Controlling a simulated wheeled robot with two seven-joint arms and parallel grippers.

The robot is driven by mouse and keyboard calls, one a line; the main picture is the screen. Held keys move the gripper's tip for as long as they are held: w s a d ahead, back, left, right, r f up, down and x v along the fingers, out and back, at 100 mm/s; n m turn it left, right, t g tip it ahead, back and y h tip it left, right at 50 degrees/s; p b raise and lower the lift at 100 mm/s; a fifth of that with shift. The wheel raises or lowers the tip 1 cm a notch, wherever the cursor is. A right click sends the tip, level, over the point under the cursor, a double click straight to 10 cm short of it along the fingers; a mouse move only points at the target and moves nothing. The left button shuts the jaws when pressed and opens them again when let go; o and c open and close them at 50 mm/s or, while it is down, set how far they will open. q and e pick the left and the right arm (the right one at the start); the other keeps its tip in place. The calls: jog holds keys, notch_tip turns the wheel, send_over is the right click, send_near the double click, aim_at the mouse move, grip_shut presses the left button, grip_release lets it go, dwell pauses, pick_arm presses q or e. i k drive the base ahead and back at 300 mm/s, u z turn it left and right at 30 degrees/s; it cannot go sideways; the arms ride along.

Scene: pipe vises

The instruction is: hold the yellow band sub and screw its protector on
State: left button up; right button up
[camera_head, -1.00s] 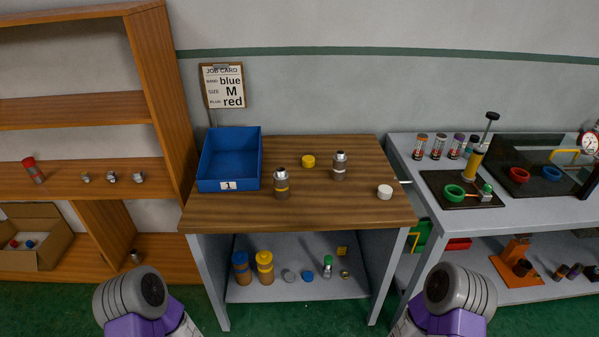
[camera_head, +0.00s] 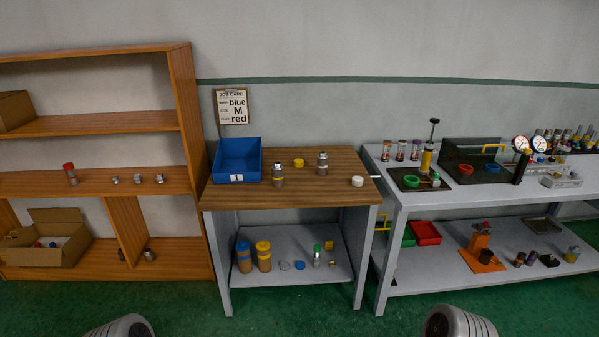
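The yellow band sub (camera_head: 278,176), a grey metal cylinder with a narrower bright top, stands upright on the wooden table (camera_head: 240,196), just right of the blue bin. A yellow protector cap (camera_head: 298,162) lies on the table behind it to the right. A second metal sub (camera_head: 322,165) with a pale band stands right of the yellow cap. A white cap (camera_head: 357,181) lies near the table's right edge. The subs and caps are apart. Only rounded grey parts of my arms show at the bottom edge; neither gripper is in view.
The blue bin (camera_head: 236,160) sits at the table's left, below a job card (camera_head: 232,107) reading blue, M, red. A lower shelf (camera_head: 270,274) holds jars and small parts. A wooden shelf unit (camera_head: 188,120) stands left, a grey bench (camera_head: 400,190) right. Green floor is free in front.

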aim_at(277, 170)
jog(key=z, duration=0.75)
jog(key=i, duration=1.65)
jog(key=u, duration=1)
jog(key=i, duration=0.75)
jog(key=u, duration=0.85)
